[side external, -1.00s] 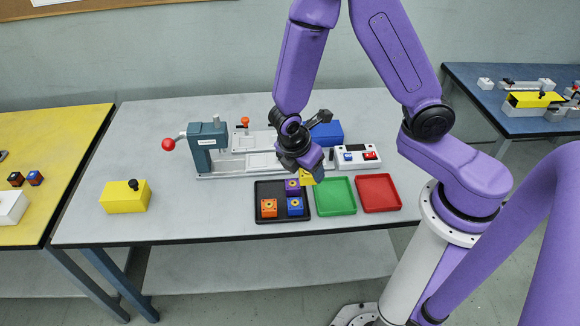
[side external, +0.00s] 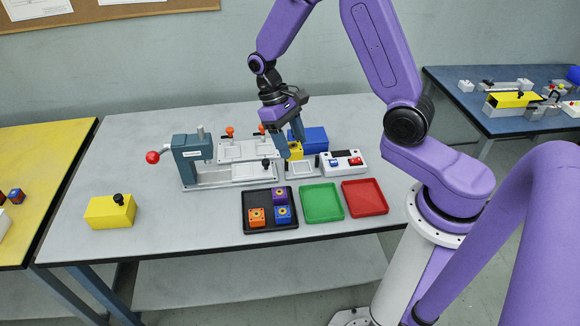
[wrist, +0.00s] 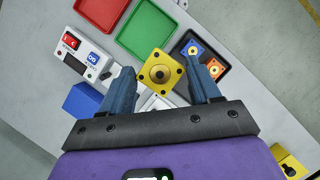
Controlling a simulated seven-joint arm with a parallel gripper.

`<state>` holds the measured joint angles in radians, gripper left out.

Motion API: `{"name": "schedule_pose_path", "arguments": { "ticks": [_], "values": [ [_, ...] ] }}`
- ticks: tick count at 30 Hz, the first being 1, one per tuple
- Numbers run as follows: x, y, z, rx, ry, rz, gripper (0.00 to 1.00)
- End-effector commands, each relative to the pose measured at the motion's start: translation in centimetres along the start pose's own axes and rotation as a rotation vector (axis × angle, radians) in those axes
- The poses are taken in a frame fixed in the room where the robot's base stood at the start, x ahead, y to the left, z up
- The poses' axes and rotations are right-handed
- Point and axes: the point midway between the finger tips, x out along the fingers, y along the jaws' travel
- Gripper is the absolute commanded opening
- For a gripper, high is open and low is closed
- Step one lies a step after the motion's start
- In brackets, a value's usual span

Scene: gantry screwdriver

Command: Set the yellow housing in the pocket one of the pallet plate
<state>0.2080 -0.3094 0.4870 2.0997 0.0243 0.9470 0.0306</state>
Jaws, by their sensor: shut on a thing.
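My gripper (side external: 291,147) is shut on the yellow housing (side external: 295,151), holding it above the right end of the rail fixture. In the wrist view the yellow housing (wrist: 147,76), with its round dark centre and corner holes, sits between the fingers of my gripper (wrist: 160,72). The pale pallet plate (side external: 243,151) appears to lie on the fixture, left of the gripper. Its pockets are too small to number, and in the wrist view the housing and fingers hide most of it.
A teal press (side external: 190,160) with a red knob stands at the fixture's left. A blue block (side external: 315,138) and control box (side external: 343,164) are close by on the right. In front are a black tray (side external: 262,227) with three housings, and empty green (side external: 322,202) and red (side external: 364,198) trays.

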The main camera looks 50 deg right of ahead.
Motion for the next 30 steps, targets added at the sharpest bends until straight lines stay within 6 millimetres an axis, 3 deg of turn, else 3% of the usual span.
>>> {"name": "schedule_pose_path", "arguments": {
  "ticks": [5,8,14,17,24,30],
  "values": [
    [-0.2,0.2,-0.6,0.149,-0.001,-0.061,0.28],
    [0.1,0.4,-1.4,0.329,-0.001,-0.136,0.28],
    [0.2,2.3,-4.5,0.919,-0.001,-0.381,0.28],
    [0.1,4.4,-6.2,1.251,0.000,-0.519,0.28],
    [0.5,11.8,-8.6,2.026,0.000,-0.835,0.28],
    [1.2,16.3,-8.6,2.416,0.002,-0.997,0.28]
  ]
}}
